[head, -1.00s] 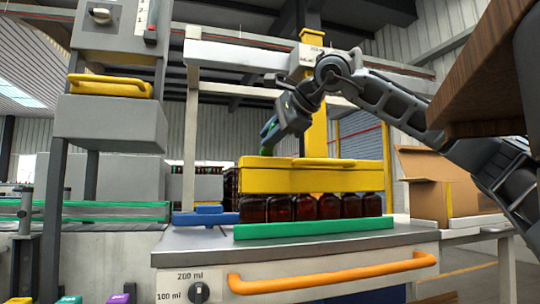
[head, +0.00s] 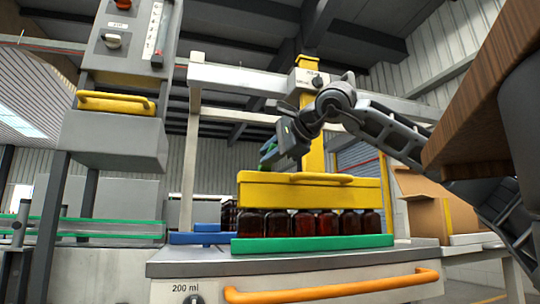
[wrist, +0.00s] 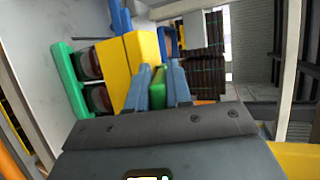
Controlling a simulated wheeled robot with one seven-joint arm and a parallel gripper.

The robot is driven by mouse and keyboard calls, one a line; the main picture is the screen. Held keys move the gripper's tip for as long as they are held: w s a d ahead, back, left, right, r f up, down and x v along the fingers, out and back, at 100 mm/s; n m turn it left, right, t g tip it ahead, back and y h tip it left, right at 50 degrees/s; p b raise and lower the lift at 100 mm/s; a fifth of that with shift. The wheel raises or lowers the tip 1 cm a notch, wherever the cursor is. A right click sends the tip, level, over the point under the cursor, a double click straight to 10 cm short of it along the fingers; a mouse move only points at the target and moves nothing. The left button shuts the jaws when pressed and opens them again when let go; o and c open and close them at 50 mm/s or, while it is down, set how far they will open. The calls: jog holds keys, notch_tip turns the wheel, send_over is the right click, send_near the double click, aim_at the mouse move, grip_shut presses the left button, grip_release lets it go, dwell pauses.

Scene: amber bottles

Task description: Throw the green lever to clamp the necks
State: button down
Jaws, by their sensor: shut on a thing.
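A green lever (head: 268,148) shows at the left end of the yellow clamp head (head: 310,191); only part of it is visible. My gripper (head: 267,158) reaches it from the right, above the head. In the wrist view my gripper's blue-grey fingers (wrist: 163,85) are shut on the green lever (wrist: 159,84), with the yellow head (wrist: 142,58) just beside them. A row of several amber bottles (head: 300,222) stands upright under the head. Their necks are hidden by it, so I cannot tell whether they are clamped.
A green rail (head: 312,244) runs along the front of the bottles, with blue parts (head: 200,238) to its left. An orange bar handle (head: 330,288) crosses the bench front. A cardboard box (head: 422,210) stands at the right, a grey machine (head: 115,135) at the left.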

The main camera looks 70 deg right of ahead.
jog(key=c, duration=1.1)
grip_release()
jog(key=shift+f, duration=0.1)
jog(key=shift+p+v, duration=0.65)
jog(key=shift+v, duration=3.3)
